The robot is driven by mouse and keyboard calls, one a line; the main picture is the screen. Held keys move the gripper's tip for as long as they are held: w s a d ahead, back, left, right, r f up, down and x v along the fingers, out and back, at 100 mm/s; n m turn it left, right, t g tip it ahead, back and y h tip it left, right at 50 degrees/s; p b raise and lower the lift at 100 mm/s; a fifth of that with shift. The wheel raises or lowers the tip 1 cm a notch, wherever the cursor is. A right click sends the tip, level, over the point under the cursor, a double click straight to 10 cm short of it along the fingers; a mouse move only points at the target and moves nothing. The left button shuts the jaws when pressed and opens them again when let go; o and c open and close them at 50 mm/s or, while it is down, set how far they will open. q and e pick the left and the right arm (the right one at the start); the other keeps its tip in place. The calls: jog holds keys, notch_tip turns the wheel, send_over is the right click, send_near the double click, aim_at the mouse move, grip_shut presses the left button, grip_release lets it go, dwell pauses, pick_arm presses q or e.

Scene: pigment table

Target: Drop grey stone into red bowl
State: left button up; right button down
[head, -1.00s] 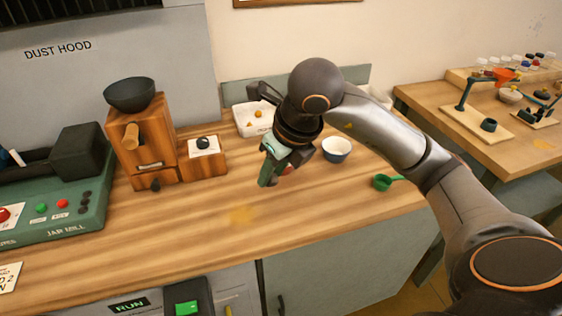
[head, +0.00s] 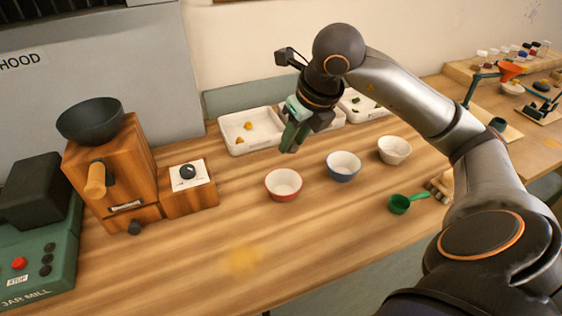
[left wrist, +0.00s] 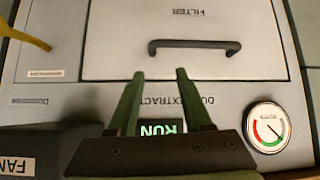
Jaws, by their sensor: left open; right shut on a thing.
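The red bowl (head: 284,187) stands upright on the wooden table, white inside and empty as far as I see. My right gripper (head: 290,147) points down behind and above the red bowl in the head view, apart from it. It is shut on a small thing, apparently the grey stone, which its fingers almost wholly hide. My left gripper (left wrist: 156,74) is open and empty in the left wrist view, in front of a grey cabinet panel. It does not show in the head view.
A blue bowl (head: 343,167) and a white bowl (head: 394,150) stand right of the red one. A green scoop (head: 402,203) lies near the front. White trays (head: 240,147) with stones line the back. A wooden mill (head: 112,170) stands left. The front middle is clear.

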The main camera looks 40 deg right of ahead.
aim_at(296, 152)
notch_tip(296, 152, down, 4)
jog(key=b, duration=0.2)
jog(key=shift+r+b, duration=0.1)
jog(key=shift+b, duration=0.25)
jog(key=shift+f, duration=0.3)
jog(key=shift+f+b, duration=0.2)
jog(key=shift+b, duration=0.2)
jog(key=shift+c, duration=2.4)
grip_release()
pick_arm(q)
jog(key=f, duration=0.1)
jog(key=w+d+f, duration=0.1)
jog(key=shift+d+f, duration=0.3)
pick_arm(e)
jog(key=shift+r, duration=0.1)
